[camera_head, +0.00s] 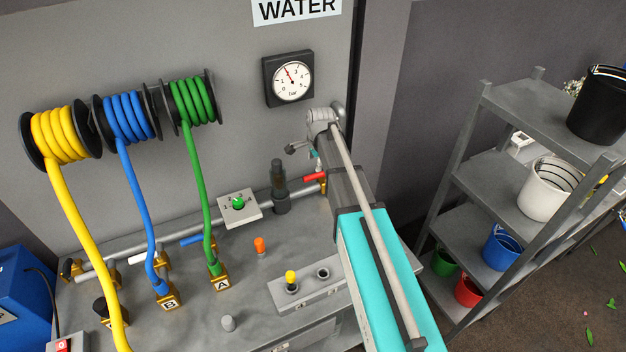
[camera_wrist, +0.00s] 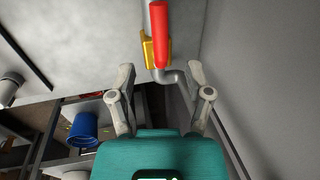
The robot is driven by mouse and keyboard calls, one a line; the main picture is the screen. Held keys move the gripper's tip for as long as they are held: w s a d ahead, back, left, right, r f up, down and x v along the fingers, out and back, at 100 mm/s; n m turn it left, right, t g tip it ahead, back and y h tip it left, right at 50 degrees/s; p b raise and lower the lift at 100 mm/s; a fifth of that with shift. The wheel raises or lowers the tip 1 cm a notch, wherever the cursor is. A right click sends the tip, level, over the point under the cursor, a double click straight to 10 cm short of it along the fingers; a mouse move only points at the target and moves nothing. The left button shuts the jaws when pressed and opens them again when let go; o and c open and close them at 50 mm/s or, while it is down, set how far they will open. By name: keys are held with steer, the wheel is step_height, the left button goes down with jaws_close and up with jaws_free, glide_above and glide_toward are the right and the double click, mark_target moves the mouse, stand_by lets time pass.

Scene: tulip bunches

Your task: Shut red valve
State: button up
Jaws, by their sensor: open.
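The red valve handle (camera_head: 314,177) sticks out to the left on the pipe at the right end of the bench, with my arm close on its right. In the wrist view the red handle (camera_wrist: 160,35) points up the picture from a brass valve body (camera_wrist: 148,52) on a grey pipe. My gripper (camera_wrist: 161,74) is open and empty. Its fingers stand apart to the left and right of the valve, lower in the picture, and I see no contact. In the head view my gripper (camera_head: 308,152) is small and partly hidden, just above the handle.
A pressure gauge (camera_head: 291,82) hangs on the wall, its needle near 2. A dark fitting (camera_head: 280,190) stands left of the red handle. Blue (camera_head: 190,240) and white (camera_head: 143,258) handles sit further left along the pipe. A shelf with buckets (camera_head: 530,195) stands right.

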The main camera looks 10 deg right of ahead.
mark_target(313, 175)
steer(key=shift+w+a+f+b, duration=0.1)
steer(key=shift+w+f+b, duration=0.15)
steer(key=shift+f+b, duration=0.9)
steer(key=shift+w+a+f+b, duration=0.1)
steer(key=shift+w+f+b, duration=0.1)
steer(key=shift+f+b, duration=1)
steer(key=shift+w+a+f+b, duration=0.1)
steer(key=shift+w+f+b, duration=0.15)
steer(key=shift+f+b, duration=0.9)
steer(key=shift+f, duration=0.15)
jaws_close()
